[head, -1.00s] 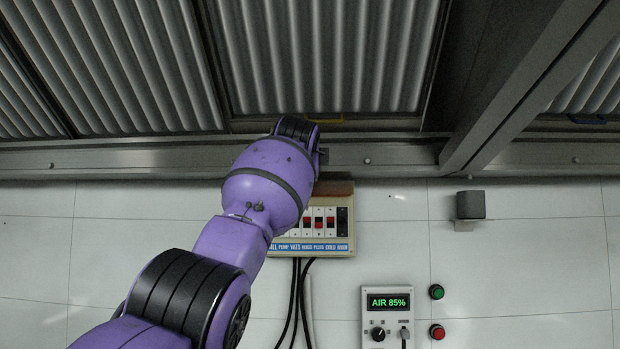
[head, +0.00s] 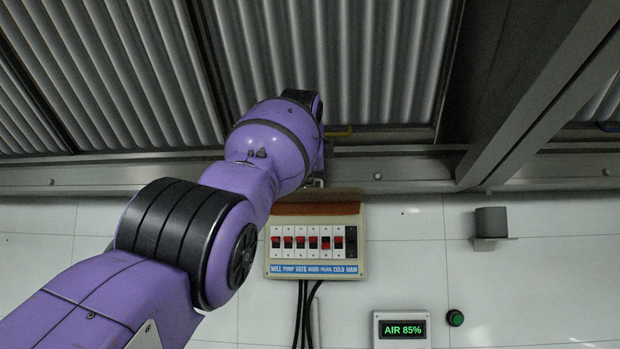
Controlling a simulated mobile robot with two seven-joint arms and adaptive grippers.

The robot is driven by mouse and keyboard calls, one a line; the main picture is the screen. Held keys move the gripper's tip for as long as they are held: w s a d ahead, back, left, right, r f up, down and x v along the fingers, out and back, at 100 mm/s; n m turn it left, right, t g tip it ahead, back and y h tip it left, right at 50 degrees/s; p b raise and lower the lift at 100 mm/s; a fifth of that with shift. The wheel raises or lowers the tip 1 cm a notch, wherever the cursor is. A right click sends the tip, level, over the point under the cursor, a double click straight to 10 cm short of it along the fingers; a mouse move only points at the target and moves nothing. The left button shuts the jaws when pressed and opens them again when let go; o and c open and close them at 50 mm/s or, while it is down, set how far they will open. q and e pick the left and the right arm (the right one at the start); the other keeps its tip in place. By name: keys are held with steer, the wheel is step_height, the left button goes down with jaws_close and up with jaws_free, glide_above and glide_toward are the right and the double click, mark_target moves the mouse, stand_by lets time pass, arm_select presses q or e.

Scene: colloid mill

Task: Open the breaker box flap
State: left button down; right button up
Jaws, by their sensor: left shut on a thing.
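The breaker box (head: 272,262) is a cream box on the tiled wall in the middle of the head view. Its row of red and black switches and blue label strip show uncovered. Its brown flap (head: 318,208) is raised above the switches along the box's top. My left arm comes in from the left and passes in front of the box's upper left. My left gripper (head: 318,182) is mostly hidden behind my own wrist. Its small visible end is at the flap's top edge, shut on the flap. My right gripper is out of view.
Black cables (head: 303,315) hang below the box. A display panel reading AIR 85% (head: 403,329) and a green button (head: 455,318) are at lower right. A grey block on a bracket (head: 491,223) juts from the wall. A metal beam (head: 400,172) runs above the box.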

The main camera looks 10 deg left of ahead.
arm_select(q)
steer(key=shift+r, duration=0.25)
steer(key=c, duration=2.2)
jaws_free()
steer(key=shift+w+f, duration=0.1)
steer(key=shift+w, duration=0.05)
steer(key=v, duration=1.2)
steer(key=shift+f, duration=0.15)
